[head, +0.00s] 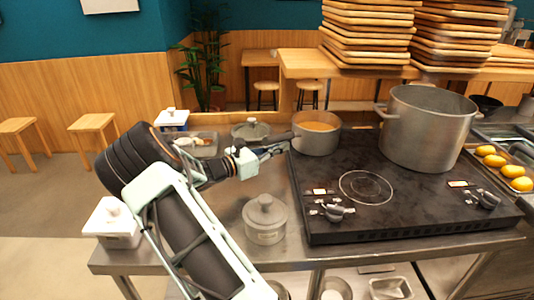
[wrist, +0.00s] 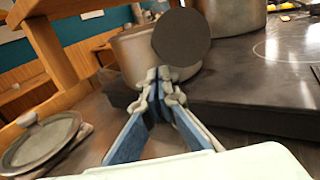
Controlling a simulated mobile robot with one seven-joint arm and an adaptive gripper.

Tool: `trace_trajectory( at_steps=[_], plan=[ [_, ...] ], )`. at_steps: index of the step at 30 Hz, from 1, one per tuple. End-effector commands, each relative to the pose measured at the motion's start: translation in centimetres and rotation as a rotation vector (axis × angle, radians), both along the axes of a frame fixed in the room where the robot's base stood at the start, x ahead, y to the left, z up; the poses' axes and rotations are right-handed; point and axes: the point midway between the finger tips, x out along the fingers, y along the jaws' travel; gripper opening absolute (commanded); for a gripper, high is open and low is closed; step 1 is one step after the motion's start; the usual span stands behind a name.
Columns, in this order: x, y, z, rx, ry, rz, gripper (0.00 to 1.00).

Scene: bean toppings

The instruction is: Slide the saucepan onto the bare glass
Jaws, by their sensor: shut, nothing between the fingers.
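The saucepan (head: 317,140), metal with orange contents, stands at the back left of the black cooktop (head: 330,222). Its dark handle (head: 279,138) points left, towards my gripper. The bare glass shows a pale ring (head: 366,187) at the front middle of the cooktop. My gripper (head: 286,147) is shut and empty, just left of the pan by the handle. In the wrist view the shut fingertips (wrist: 160,80) are just below the round dark handle end (wrist: 181,37), with the pan wall (wrist: 135,52) behind. I cannot tell whether they touch the handle.
A large pot (head: 425,130) stands at the back right of the cooktop. A lidded pot (head: 265,220) is on the steel counter left of the cooktop; another lidded pot (head: 250,132) stands behind my gripper. Knobs (head: 335,212) line the front. A tray of yellow items (head: 505,168) is at right.

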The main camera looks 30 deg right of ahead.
Motion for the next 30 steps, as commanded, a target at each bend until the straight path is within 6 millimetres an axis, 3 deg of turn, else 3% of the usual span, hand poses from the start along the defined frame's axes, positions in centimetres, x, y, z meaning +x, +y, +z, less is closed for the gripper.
trace_trajectory(
  at_steps=[3,9,23,30],
  plan=[
    [0.1,-2.0,0.0,-0.001,-0.001,-0.001,0.0],
    [0.2,-3.7,0.0,-0.001,0.0,0.001,0.0],
    [0.2,-4.3,0.0,-0.001,0.0,0.0,0.0],
    [0.2,-8.1,0.1,-0.002,0.0,-0.004,0.0]
  ],
)
